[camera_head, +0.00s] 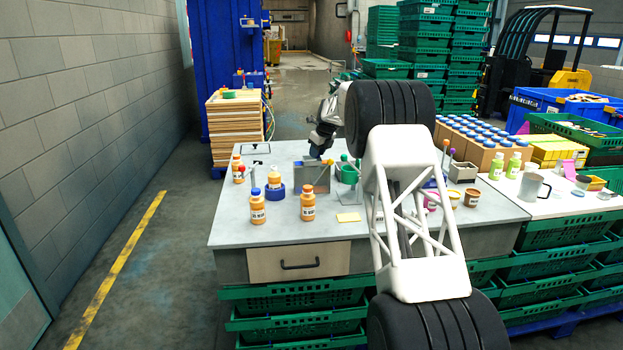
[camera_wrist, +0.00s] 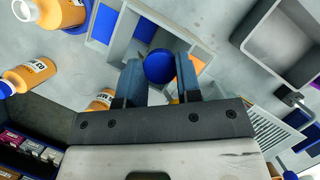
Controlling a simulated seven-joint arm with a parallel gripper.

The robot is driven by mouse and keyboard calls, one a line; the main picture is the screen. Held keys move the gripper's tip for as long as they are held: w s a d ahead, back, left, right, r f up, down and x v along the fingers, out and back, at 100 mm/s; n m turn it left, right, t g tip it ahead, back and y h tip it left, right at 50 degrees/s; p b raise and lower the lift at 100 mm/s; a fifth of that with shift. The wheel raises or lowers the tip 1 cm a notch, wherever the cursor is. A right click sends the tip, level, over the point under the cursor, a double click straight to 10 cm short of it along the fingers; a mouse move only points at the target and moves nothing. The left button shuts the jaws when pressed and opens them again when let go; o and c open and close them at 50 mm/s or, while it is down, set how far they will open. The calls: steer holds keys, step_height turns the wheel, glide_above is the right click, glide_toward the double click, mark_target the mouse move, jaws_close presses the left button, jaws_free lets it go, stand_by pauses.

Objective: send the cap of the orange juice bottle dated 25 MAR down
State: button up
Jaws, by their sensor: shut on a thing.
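My gripper (camera_wrist: 160,75) is shut on a blue cap (camera_wrist: 158,66), held between its two fingertips. In the head view my gripper (camera_head: 318,154) is over a grey divided box (camera_head: 304,179), which has blue and orange patches. In the wrist view the cap is over this box (camera_wrist: 124,38). An uncapped orange juice bottle (camera_head: 274,181) stands in a blue ring holder (camera_head: 275,193); its pale open neck shows in the wrist view (camera_wrist: 25,10). A blue-capped juice bottle (camera_head: 257,211) and another juice bottle (camera_head: 307,207) stand in front.
A green container (camera_head: 348,173) stands right of the box. Cartons of blue-capped bottles (camera_head: 472,150) are at the right. The front left tabletop (camera_head: 232,232) is clear.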

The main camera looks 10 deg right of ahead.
steer(key=o, duration=1)
steer(key=shift+r, duration=0.15)
steer(key=shift+v, duration=3.8)
